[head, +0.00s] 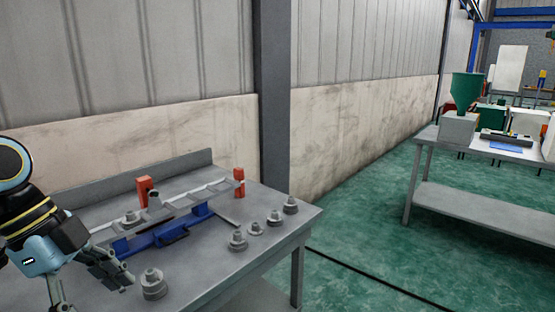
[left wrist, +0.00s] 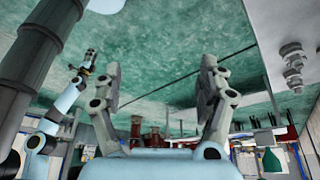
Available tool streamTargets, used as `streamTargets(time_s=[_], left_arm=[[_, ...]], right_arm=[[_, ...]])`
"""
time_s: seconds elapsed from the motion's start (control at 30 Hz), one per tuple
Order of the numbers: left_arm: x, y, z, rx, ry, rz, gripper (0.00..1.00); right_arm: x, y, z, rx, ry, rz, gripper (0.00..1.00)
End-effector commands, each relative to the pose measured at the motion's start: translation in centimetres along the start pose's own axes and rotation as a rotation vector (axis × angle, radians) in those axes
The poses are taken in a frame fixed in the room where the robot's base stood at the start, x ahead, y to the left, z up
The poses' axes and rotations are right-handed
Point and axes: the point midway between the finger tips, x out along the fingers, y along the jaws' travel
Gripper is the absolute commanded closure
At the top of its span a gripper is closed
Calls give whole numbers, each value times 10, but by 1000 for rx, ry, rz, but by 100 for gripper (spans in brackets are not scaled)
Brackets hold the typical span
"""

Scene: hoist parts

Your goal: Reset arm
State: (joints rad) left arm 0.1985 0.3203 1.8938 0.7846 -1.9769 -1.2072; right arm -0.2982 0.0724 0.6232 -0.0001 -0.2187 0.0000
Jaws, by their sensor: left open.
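My left gripper (head: 96,290) is at the lower left of the head view, above the near left part of the grey workbench (head: 215,268). Its two fingers are spread with nothing between them; the left wrist view shows the open gap (left wrist: 160,85). A grey stepped hoist part (head: 153,285) stands upright just right of the gripper, apart from it as far as I can tell. Several similar grey parts (head: 238,241) stand in a row toward the bench's right edge. In the left wrist view, a light-blue arm, likely my right, ends in a small gripper (left wrist: 88,62); its jaws are unclear.
A blue fixture (head: 170,236) and a grey rail rack with orange-red end blocks (head: 143,190) occupy the bench's middle. A raised back edge (head: 140,178) borders the wall. A second table (head: 450,195) stands at right, with open green floor (head: 365,235) between.

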Motion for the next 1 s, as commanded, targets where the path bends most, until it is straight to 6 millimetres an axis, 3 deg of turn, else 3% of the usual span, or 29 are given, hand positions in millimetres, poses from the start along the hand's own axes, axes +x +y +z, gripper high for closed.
streamTargets(time_s=[0.13, 0.37, 0.57, 0.67, 0.77, 0.87, 1.0], left_arm=[[23, 12, 6, -13, 8, 33, 25], [64, 34, 20, -62, 16, 112, 25], [124, 57, 46, -167, 11, 183, 25], [165, 71, 65, -260, -2, 209, 25], [219, 93, 91, -393, -31, 229, 25], [282, 123, 124, -560, -84, 231, 25], [361, 178, 172, -783, -187, 204, 25]], right_arm=[[10, 0, 12, -1, -18, 1, 60], [22, 0, 0, -1, 1, 2, 60], [36, 4, 6, -4, -4, 8, 60], [46, 6, 10, -5, -9, 10, 60], [57, 5, 12, -5, -11, 10, 60], [70, 4, 15, -5, -13, 10, 60], [85, 3, 19, -5, -17, 10, 60]])
